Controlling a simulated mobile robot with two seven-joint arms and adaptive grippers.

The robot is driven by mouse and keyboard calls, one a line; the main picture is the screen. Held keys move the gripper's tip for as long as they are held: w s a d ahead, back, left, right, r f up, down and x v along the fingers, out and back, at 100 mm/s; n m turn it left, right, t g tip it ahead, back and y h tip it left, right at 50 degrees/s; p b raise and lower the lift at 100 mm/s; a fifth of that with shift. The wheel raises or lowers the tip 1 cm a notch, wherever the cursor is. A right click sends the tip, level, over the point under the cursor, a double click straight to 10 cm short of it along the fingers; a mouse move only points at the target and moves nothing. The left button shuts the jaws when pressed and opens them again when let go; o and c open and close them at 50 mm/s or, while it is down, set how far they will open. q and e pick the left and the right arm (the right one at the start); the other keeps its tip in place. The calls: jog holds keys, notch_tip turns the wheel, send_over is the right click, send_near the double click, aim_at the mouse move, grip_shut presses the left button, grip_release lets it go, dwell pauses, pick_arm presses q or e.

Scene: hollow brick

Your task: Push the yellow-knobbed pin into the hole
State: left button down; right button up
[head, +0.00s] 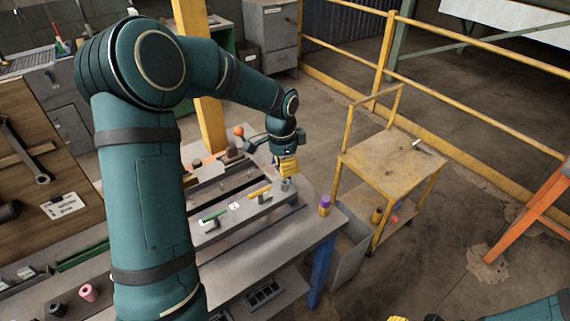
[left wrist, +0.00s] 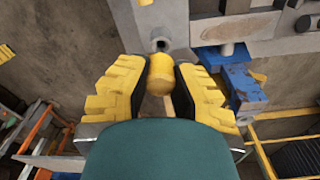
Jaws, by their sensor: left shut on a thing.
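My left gripper (head: 287,172) hangs over the right part of the bench, its yellow pads showing in the head view. In the left wrist view, my left gripper (left wrist: 161,88) is shut on the yellow-knobbed pin (left wrist: 161,72), its rounded yellow knob between the pads. A tan shaft-like piece shows below the knob. A short grey boss with a dark hole (left wrist: 160,44) lies just beyond the knob, on a grey block. Whether the pin touches it, I cannot tell. Yellow tips, probably my right gripper (head: 415,318), are cut off at the bottom edge.
A yellow cart (head: 390,165) stands to the right, with open floor beyond.

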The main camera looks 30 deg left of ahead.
pick_arm(q)
jog(key=shift+f+b, duration=1.2)
jog(key=shift+f, duration=0.55)
dwell(0.9)
jog(key=c, duration=0.9)
grip_release()
jog(key=r, duration=1.2)
jog(key=shift+s+a, duration=0.25)
jog(key=shift+s, duration=0.05)
